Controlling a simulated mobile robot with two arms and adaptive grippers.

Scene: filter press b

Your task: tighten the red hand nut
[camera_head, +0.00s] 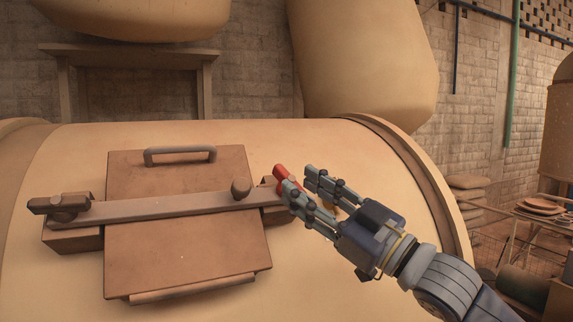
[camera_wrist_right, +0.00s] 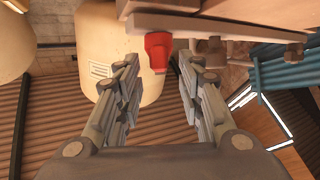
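The red hand nut (camera_head: 284,174) is at the right end of the long clamp bar (camera_head: 165,206) in the head view. In the right wrist view the red nut (camera_wrist_right: 157,48) hangs just beyond and between the fingertips, close to the left finger. My right gripper (camera_head: 298,176) is open, its two fingers pointing left toward the nut. Its lower finger overlaps part of the nut in the head view. No grip on the nut shows, and I cannot tell whether a finger touches it. My left gripper is in neither view.
The bar crosses a brown hatch cover (camera_head: 190,250) with a grey handle (camera_head: 180,155) on a large cream vessel (camera_head: 370,165). A raised rim (camera_head: 420,175) curves along the vessel's right side. A round knob (camera_head: 241,188) stands on the bar left of the nut.

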